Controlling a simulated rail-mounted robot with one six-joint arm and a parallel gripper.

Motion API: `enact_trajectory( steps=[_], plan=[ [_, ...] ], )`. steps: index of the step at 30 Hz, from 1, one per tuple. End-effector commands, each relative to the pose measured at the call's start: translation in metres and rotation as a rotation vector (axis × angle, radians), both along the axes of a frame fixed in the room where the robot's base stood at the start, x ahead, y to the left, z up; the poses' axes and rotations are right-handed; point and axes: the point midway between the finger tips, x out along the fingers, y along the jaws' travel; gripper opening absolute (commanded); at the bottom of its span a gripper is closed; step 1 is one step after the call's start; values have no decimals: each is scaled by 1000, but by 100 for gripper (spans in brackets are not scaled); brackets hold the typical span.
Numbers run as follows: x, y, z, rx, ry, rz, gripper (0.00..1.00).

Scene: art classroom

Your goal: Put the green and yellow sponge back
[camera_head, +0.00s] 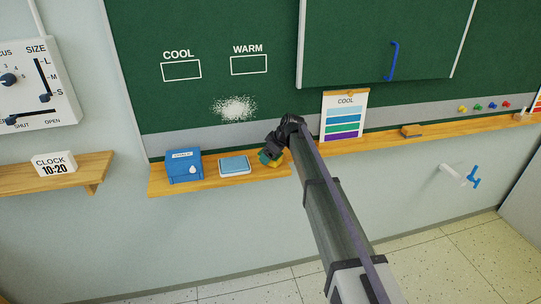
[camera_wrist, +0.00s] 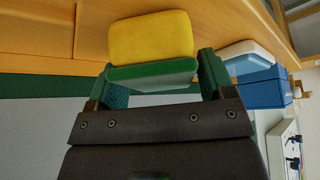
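The green and yellow sponge (camera_wrist: 151,37) is large in the wrist view, with its yellow face above and its green layer below. My gripper (camera_wrist: 163,75) has one finger at each side of the sponge. Its fingers stand about a sponge's length apart and no clear gap shows, but I cannot tell whether they press on it. In the head view the sponge (camera_head: 269,159) is partly hidden by my gripper (camera_head: 276,147), at the wooden ledge (camera_head: 206,181). Whether it rests on the ledge or is just above is unclear.
A white tray with a blue top (camera_head: 235,166) and a blue box (camera_head: 184,166) stand left of the sponge on the ledge. A COOL colour card (camera_head: 344,116) and a brown block (camera_head: 411,131) are to the right. The green chalkboard (camera_head: 205,110) rises behind.

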Motion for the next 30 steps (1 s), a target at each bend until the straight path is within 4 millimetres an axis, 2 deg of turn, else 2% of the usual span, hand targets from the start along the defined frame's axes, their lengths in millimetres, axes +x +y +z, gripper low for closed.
enact_trajectory(
  steps=[1,3,11,17,24,27,30],
  plan=[
    [0,0,0,0,0,0,80],
    [0,0,0,0,0,0,87],
    [0,0,-2,0,0,0,87],
    [-7,-12,31,0,0,0,87],
    [-17,-38,87,0,0,-1,87],
    [-20,-45,96,0,-1,0,87],
    [-21,-48,96,0,0,0,87]
  ],
)
